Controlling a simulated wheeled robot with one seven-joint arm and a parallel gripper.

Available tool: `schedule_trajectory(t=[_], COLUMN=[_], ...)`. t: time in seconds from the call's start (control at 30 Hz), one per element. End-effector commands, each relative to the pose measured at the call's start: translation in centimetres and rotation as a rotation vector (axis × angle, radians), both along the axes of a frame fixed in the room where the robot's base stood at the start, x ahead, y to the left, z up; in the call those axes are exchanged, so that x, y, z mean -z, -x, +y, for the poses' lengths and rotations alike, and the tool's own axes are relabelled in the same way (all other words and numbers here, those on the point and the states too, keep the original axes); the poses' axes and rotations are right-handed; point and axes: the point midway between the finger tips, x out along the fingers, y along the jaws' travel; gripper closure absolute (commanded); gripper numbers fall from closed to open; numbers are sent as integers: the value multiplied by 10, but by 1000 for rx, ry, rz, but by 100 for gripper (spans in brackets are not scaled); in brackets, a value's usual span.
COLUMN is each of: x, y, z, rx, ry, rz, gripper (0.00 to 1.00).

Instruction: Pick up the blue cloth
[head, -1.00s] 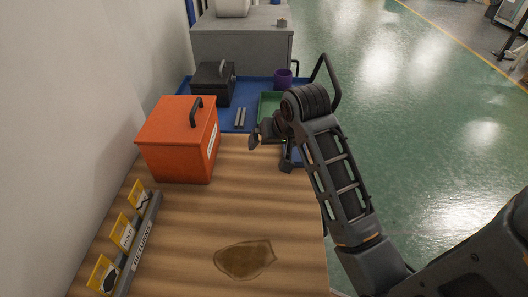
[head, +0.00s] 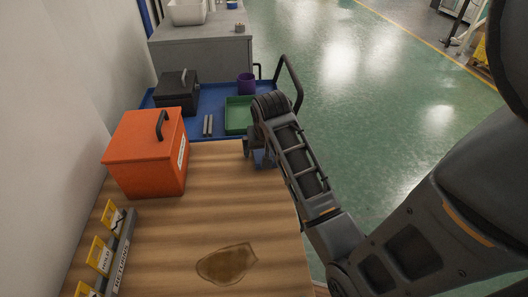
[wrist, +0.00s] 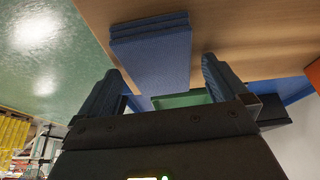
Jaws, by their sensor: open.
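The blue cloth (wrist: 150,48), a folded textured stack, lies on the wooden table near its far edge. In the wrist view it extends between the two finger pads of my gripper (wrist: 161,66). The gripper is open, with one finger on each side of the cloth and gaps visible; I see no grip on it. In the head view my gripper (head: 255,152) is at the table's far right corner. The cloth there is largely hidden by my arm and gripper.
An orange box (head: 145,160) stands left on the wooden table (head: 210,215), near labelled yellow holders. A brown stain (head: 227,264) lies in front. Beyond is a blue surface (head: 210,98) with a black box (head: 176,94), green tray (head: 238,115) and purple cup (head: 246,84).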

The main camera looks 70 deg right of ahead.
Motion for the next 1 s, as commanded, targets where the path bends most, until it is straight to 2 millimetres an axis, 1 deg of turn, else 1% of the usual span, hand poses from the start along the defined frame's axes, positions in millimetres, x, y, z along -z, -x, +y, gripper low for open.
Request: schedule_trajectory(t=[0.23, 0.83, 1.0], x=[2, 2, 2], y=[0, 0, 0], z=[0, 0, 0], rx=[0, 0, 0], ry=[0, 0, 0], rz=[0, -1, -1], gripper=[0, 57, 58])
